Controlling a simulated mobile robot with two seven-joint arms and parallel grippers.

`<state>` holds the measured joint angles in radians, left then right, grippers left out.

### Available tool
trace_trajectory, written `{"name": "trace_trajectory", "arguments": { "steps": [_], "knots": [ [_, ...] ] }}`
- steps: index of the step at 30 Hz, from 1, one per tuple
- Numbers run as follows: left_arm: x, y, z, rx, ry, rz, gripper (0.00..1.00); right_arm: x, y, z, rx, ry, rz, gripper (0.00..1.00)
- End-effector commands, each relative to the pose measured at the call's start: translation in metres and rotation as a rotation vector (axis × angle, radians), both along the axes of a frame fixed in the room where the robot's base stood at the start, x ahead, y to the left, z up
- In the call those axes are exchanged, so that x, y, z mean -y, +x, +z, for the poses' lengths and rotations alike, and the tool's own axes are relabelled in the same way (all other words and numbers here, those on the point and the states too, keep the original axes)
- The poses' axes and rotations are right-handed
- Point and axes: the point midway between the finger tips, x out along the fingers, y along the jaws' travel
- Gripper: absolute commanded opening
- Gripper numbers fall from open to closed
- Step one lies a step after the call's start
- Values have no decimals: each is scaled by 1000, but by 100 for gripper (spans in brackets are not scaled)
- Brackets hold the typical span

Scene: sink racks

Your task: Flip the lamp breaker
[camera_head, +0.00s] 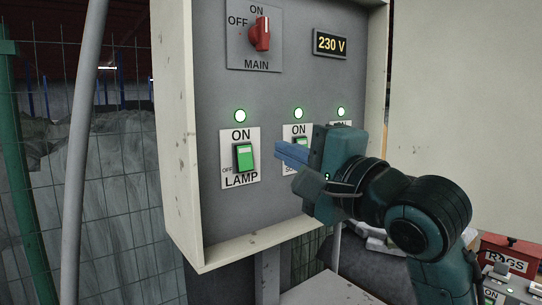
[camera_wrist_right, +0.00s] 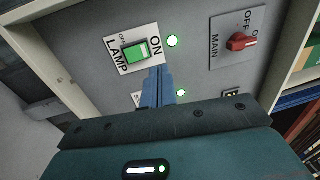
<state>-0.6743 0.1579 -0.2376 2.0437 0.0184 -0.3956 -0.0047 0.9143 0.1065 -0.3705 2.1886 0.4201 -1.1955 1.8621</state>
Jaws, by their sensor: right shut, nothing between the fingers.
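The lamp breaker (camera_head: 243,157) is a green rocker switch on a white plate marked ON, OFF and LAMP, at the lower left of the grey panel. The lamp light (camera_head: 240,115) above it glows green. My right gripper (camera_head: 279,152) is shut and empty, with its blue fingertips just right of the LAMP plate. In the right wrist view the lamp breaker (camera_wrist_right: 135,53) lies just past the fingertips (camera_wrist_right: 158,74), slightly to their left. I cannot tell whether they touch the panel. My left gripper is not in view.
A second breaker (camera_head: 299,142) is partly hidden behind my right gripper. A third plate is mostly covered. Their lights glow green. A red MAIN rotary switch (camera_head: 261,34) and a 230 V display (camera_head: 330,43) sit above. The cabinet's raised cream frame (camera_head: 178,120) borders the panel.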

Motion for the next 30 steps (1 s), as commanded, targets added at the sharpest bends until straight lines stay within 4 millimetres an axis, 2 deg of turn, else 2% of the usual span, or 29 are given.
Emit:
{"name": "trace_trajectory", "arguments": {
  "steps": [3,9,20,23,26,29,30],
  "knots": [
    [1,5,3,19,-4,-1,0,14,-19,2,3,0,0,0],
    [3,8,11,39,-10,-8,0,26,-35,6,1,-1,0,0],
    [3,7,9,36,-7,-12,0,28,-38,7,0,-1,0,0],
    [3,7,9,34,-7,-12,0,29,-35,1,-7,-13,-7,0],
    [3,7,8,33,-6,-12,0,35,-26,-27,-29,-75,-42,0],
    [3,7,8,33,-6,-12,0,46,-13,-81,-67,-209,-95,0],
    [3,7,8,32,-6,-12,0,53,-9,-108,-88,-280,-118,0]
  ]
}}
